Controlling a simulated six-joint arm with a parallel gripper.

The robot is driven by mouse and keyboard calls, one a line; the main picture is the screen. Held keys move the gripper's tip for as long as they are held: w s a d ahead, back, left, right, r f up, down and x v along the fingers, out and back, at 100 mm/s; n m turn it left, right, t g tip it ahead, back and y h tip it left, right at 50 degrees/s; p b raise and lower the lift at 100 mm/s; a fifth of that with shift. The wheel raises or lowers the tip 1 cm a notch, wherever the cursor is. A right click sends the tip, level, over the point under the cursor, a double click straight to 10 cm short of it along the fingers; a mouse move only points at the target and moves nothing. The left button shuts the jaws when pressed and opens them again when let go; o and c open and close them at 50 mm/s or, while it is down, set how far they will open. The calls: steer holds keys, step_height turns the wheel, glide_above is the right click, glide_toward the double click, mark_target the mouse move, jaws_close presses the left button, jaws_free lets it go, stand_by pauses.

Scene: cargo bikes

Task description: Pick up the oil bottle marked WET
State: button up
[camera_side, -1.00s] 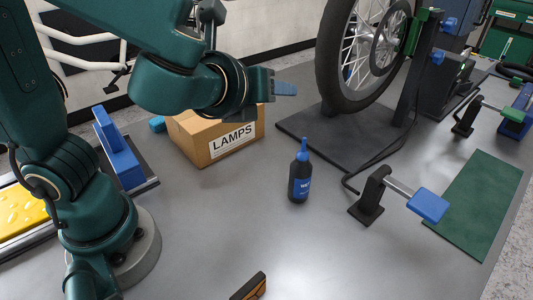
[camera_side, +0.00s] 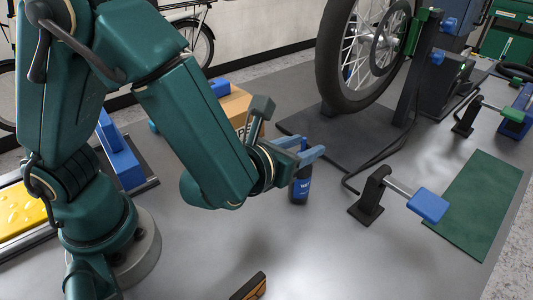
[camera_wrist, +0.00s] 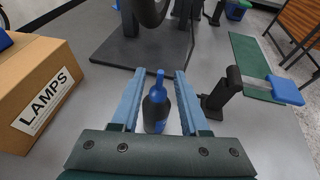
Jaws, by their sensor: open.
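The oil bottle (camera_side: 299,189) is black with a blue cap and a blue label; it stands upright on the grey table. In the wrist view the bottle (camera_wrist: 156,108) appears between the two blue fingers of my gripper (camera_wrist: 154,100), with a gap on each side. My gripper is open and holds nothing.
A cardboard box marked LAMPS (camera_wrist: 38,92) stands to the left. A wheel (camera_side: 350,60) on a dark stand base (camera_side: 340,135) is behind the bottle. A black clamp with a blue pad (camera_side: 428,206) stands to the right, beside a green mat (camera_side: 478,200).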

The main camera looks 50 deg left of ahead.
steer(key=shift+x, duration=1.75)
jaws_close()
